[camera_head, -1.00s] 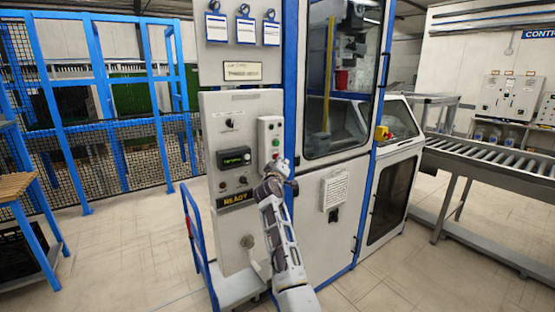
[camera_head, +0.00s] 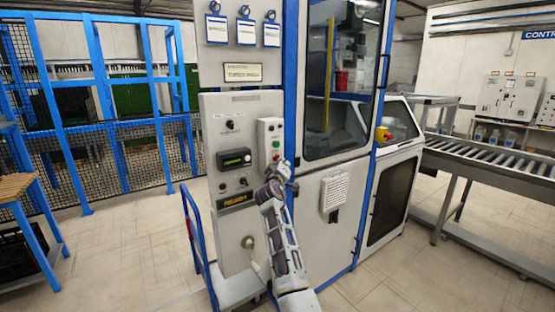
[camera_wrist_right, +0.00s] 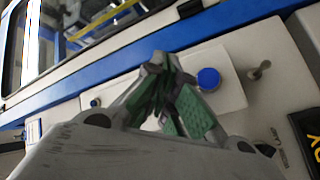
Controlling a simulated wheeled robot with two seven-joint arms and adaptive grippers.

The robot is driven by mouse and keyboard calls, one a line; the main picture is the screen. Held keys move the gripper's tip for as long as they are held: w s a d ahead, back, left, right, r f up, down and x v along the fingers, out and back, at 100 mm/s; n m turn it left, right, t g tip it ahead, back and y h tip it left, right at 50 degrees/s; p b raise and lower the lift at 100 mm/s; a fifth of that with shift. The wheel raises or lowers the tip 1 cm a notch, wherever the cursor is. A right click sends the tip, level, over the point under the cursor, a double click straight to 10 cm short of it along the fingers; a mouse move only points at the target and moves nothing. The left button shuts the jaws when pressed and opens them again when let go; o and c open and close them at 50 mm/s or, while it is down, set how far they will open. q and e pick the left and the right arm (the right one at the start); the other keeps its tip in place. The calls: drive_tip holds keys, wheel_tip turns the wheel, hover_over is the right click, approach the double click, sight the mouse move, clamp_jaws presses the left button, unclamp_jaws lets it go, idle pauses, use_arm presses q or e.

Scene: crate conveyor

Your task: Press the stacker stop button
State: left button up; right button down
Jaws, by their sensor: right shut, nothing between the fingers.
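A narrow light control box (camera_head: 270,136) with a column of small buttons is fixed to the grey panel of the machine. A green button (camera_head: 276,143) and a red button below it show in the head view; I cannot read their labels. My right gripper (camera_head: 283,168) is shut and empty, just below and in front of the box. In the right wrist view its green-padded fingers (camera_wrist_right: 163,68) cover part of a pale box (camera_wrist_right: 232,92), and a blue round button (camera_wrist_right: 208,78) shows beside them. I cannot tell if the fingers touch it. The left gripper is out of view.
The panel (camera_head: 240,110) also carries a display (camera_head: 235,158), knobs and a READY sign (camera_head: 236,200). A blue cart handle (camera_head: 193,222) stands at its left. A glazed machine door (camera_head: 342,80) and a roller conveyor (camera_head: 490,163) are to the right. Open floor lies left.

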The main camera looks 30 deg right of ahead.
drive_tip(key=shift+s, duration=0.35)
drive_tip(key=shift+s, duration=0.1)
drive_tip(key=shift+s+d+p, duration=0.15)
drive_tip(key=shift+s+p, duration=0.55)
drive_tip(key=shift+s, duration=0.55)
drive_tip(key=shift+s+d+p, duration=0.1)
drive_tip(key=shift+s+p, duration=0.55)
drive_tip(key=shift+s, duration=0.55)
